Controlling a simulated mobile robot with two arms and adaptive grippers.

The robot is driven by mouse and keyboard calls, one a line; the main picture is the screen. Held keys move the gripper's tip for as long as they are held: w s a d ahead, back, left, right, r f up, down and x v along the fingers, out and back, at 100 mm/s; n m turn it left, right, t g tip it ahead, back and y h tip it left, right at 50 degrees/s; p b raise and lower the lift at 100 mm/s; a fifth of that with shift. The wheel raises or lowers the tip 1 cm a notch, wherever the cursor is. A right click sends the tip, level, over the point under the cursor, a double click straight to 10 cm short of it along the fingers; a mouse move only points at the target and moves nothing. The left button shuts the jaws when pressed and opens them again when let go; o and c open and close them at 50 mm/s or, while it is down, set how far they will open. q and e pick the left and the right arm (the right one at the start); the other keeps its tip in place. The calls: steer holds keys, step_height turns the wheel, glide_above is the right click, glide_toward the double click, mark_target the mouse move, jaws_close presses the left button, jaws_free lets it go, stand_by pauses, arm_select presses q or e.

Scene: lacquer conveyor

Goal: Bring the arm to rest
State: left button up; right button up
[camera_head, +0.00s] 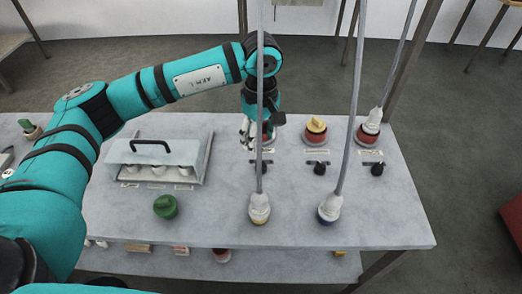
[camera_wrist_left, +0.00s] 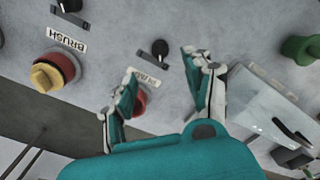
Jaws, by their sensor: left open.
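My left arm (camera_head: 185,80) reaches in from the left over the grey table (camera_head: 115,225). Its gripper (camera_head: 248,132) points down near the table's far edge. In the left wrist view the gripper (camera_wrist_left: 165,88) has its two fingers spread apart, with nothing held between them. A red round holder (camera_wrist_left: 139,103) shows partly behind one finger, with a label beside it; in the head view this holder is mostly hidden by the gripper. I cannot tell whether a finger touches it. My right gripper is not in view.
A red holder with a yellow top (camera_head: 316,130) and one with a pale tip (camera_head: 368,131) stand right of the gripper. Two hanging hoses end in nozzles (camera_head: 260,208) (camera_head: 329,208). A clear-lidded box (camera_head: 190,150) and green knob (camera_head: 166,207) are left.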

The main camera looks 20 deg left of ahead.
arm_select(q)
step_height(320, 180, up, 2)
steer(key=shift+r, duration=0.1)
steer(key=shift+r, duration=0.1)
stand_by(0.4)
